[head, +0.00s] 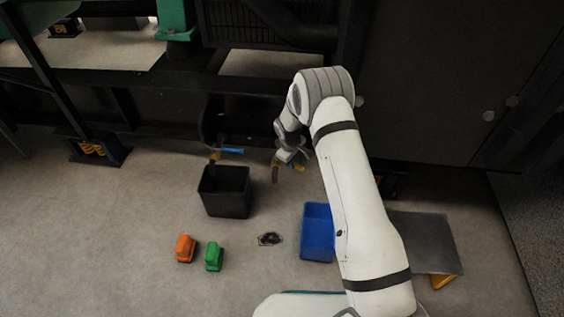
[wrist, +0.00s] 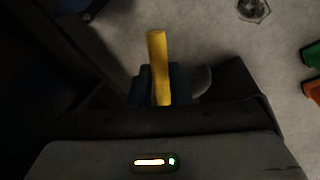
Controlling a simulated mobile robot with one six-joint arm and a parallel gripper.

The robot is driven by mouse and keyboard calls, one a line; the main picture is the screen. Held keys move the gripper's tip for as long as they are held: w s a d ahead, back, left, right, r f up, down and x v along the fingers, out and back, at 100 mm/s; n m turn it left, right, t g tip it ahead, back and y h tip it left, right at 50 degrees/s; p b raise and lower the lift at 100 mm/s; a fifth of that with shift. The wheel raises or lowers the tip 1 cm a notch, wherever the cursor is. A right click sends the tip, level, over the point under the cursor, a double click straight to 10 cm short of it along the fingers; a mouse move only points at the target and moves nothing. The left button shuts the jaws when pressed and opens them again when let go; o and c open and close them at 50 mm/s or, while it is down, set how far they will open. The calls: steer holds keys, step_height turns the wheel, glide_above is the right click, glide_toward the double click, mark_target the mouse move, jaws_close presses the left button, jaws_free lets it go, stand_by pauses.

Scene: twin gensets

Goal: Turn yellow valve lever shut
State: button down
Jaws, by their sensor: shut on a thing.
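The yellow valve lever (wrist: 157,55) is a straight bar that stands out from between my gripper's (wrist: 162,88) fingers in the wrist view. The fingers are shut on it. In the head view my gripper (head: 287,163) is beside the dark machine frame, and small yellow parts (head: 300,167) show around it. The valve body and the lever's pivot are hidden by my gripper and by shadow, so I cannot tell the lever's angle to its pipe.
A blue lever (head: 230,150) is left of my gripper. A black bin (head: 226,205), a blue bin (head: 317,240), an orange toy vehicle (head: 185,248), a green one (head: 214,256) and a small metal piece (head: 270,239) are on the floor. Floor at the left is clear.

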steer(key=shift+w+d+r+n, duration=0.15)
steer(key=shift+d+n, duration=0.05)
steer(key=shift+n, duration=0.2)
steer(key=shift+w+d+n+y+p, duration=0.2)
steer(key=shift+w+n+p, duration=0.3)
steer(key=shift+n, duration=0.25)
steer(key=shift+w+d+n+y+p, duration=0.1)
steer(key=shift+w+d+n+p, duration=0.1)
steer(key=shift+w+n+p, duration=0.45)
steer(key=shift+s, duration=0.15)
steer(key=c, duration=1.4)
jaws_free()
steer(key=shift+o, duration=0.2)
